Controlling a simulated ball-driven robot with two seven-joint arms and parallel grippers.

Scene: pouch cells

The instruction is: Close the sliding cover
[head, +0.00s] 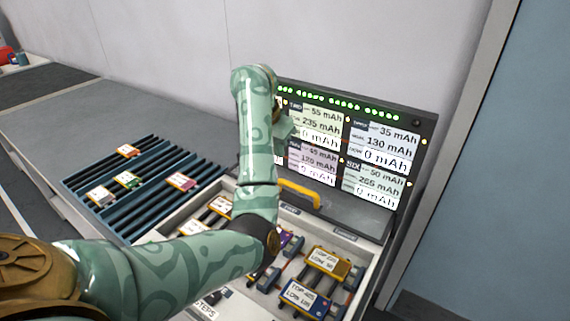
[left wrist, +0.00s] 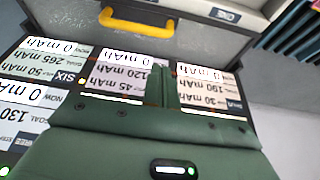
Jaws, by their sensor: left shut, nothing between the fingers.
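The sliding cover (head: 345,211) is a grey panel with a yellow handle (head: 299,193). It lies at the back of the open cell bay, below the display panel. In the left wrist view the cover (left wrist: 205,38) and its yellow handle (left wrist: 135,27) show at the top, upside down. My left gripper (head: 288,129) is shut and empty, in front of the displays, above and apart from the handle. Its green fingers (left wrist: 157,84) show together in the left wrist view. My left forearm hides part of the bay and the displays. My right gripper is not in view.
The display panel (head: 346,140) stands behind the bay, with several mAh readings and green lights. The bay holds pouch cells such as a yellow one (head: 327,264) and a blue-labelled one (head: 303,298). A blue slotted rack (head: 150,206) with several cells stands left. The grey bench (head: 90,110) beyond is clear.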

